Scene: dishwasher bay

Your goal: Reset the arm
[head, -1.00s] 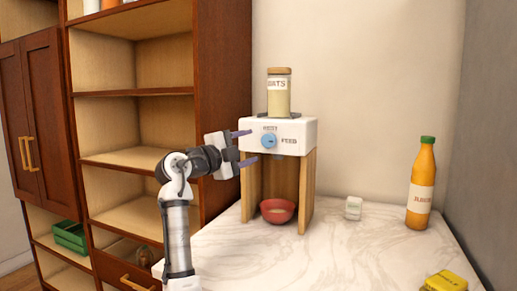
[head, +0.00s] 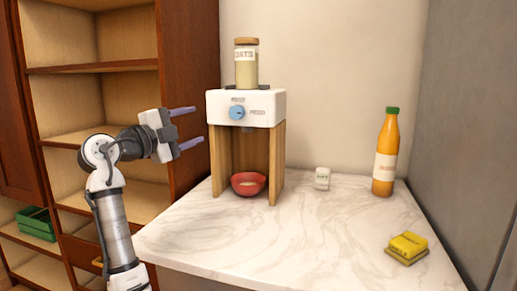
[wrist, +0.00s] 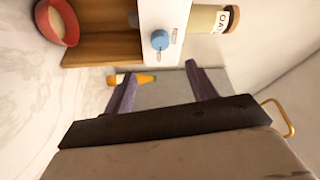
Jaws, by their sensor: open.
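My gripper (head: 187,128) is open and empty, with its two purple-grey fingers apart and pointing right. It is in the air left of the oats dispenser (head: 262,107), a white box with a blue knob (head: 237,112) on wooden legs, and does not appear to touch it. In the wrist view my gripper's fingers (wrist: 163,88) are spread with nothing between them close by. The dispenser's blue knob (wrist: 160,40) shows beyond them.
A jar of oats (head: 246,65) sits atop the dispenser, and a red bowl (head: 248,184) stands beneath. A small white container (head: 322,179), an orange bottle (head: 386,155) and a yellow sponge-like block (head: 408,246) are on the marble counter (head: 290,240). Wooden shelves (head: 90,70) stand left.

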